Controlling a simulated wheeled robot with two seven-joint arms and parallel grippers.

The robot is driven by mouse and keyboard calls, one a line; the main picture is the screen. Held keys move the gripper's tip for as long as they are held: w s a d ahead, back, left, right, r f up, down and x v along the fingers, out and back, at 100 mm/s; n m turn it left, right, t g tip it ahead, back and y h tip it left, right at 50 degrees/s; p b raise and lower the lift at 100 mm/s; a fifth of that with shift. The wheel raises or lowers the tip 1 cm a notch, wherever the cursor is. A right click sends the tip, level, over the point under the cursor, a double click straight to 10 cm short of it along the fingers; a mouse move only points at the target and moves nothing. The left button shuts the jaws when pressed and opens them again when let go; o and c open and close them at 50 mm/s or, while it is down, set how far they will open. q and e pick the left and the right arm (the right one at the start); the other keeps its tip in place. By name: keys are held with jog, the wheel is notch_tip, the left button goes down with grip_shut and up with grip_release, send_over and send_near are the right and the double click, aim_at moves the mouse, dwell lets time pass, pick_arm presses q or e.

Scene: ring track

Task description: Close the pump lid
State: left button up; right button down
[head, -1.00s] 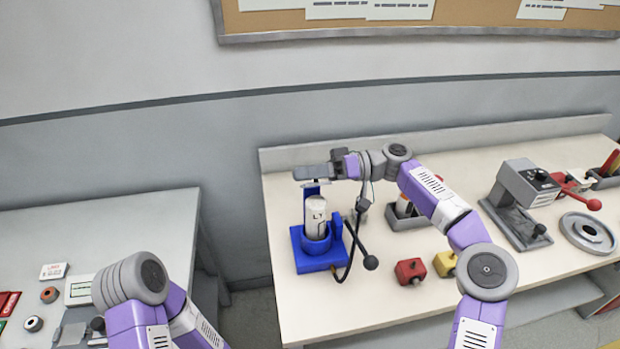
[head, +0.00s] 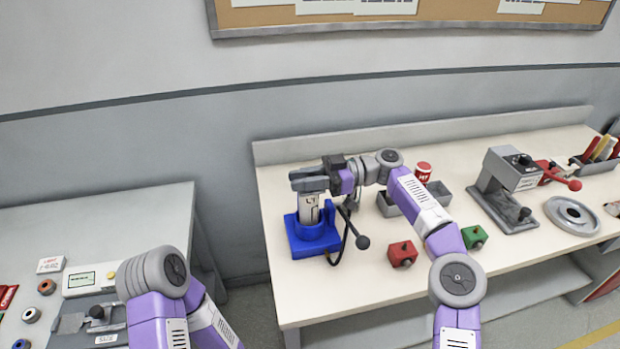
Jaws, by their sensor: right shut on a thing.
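The pump (head: 313,240) stands on the bench left of centre, with a blue base and an upright pale, labelled cylinder (head: 309,208) in it. A black hose and a black-knobbed lever (head: 362,242) are at its right side. My right gripper (head: 306,181) is at the top of the cylinder, its fingers pointing left, shut on what looks like the pump lid. The fingers cover most of the lid, so its exact angle cannot be told. My left arm shows at the lower left, but its gripper is out of view.
A red block (head: 402,254) and a green block (head: 474,237) are on the bench right of the pump. A grey bin (head: 388,206) and a red can (head: 424,171) are behind my right arm. A grey press (head: 508,187) stands further right. A second table (head: 150,215) is at left.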

jog(key=shift+f+n, duration=0.1)
jog(key=shift+n, duration=0.2)
jog(key=c, duration=1)
grip_release()
jog(key=shift+o, duration=0.2)
jog(key=p+v, duration=0.3)
jog(key=v, duration=0.4)
jog(key=shift+d, duration=0.35)
